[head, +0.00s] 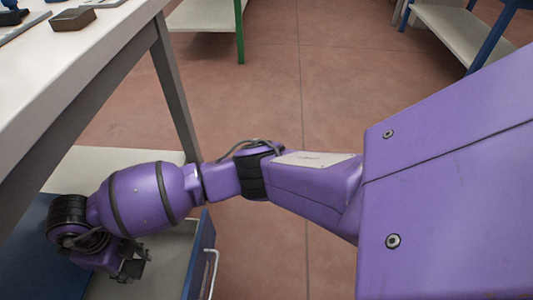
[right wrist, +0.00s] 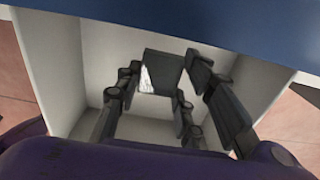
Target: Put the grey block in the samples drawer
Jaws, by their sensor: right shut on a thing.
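The grey block (right wrist: 165,68) is between the fingers of my right gripper (right wrist: 158,84), which is shut on it. It shows a small white patch on its left part. The right gripper also shows in the head view (head: 132,264), low over the open drawer (head: 203,245), but the block cannot be made out there. The drawer has a blue front, a pale handle and a light interior. In the right wrist view the drawer's pale walls (right wrist: 55,62) surround the block and fingers. I cannot tell whether the block touches the drawer floor. My left gripper is not in view.
A white worktop (head: 100,45) with a grey leg stands above the drawer at left. A brownish-grey block (head: 72,19) lies on it near the edge. A blue cabinet surface (head: 25,245) adjoins the drawer. The red floor (head: 270,110) beyond is clear.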

